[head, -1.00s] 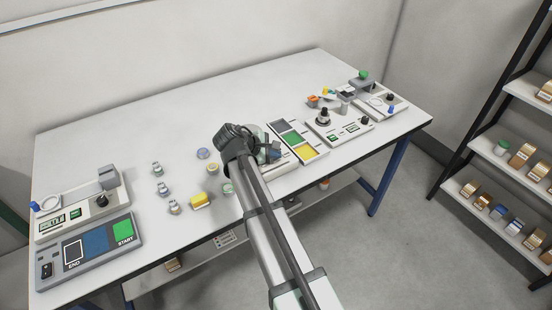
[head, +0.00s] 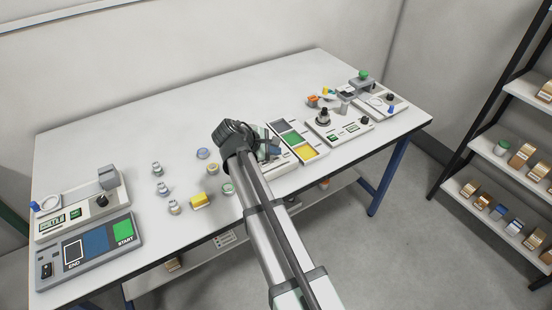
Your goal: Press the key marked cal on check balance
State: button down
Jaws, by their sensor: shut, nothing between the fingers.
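I cannot read which unit is the check balance, and no key marked cal is legible. One balance (head: 284,164) is partly hidden behind my arm, right of centre. My gripper (head: 271,152) is small in the head view, over or beside that balance and partly covered by my wrist. It is shut and empty; whether it touches a key cannot be told. Another balance with green displays (head: 82,205) stands at the left. Two similar units stand to the right, one with a dark knob (head: 340,128) and one at the far right end (head: 382,101).
A panel with START and END fields (head: 88,250) lies at the front left. The back left table (head: 130,125) is clear.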

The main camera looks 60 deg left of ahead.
aim_at(274, 160)
jog(key=shift+r, duration=2.5)
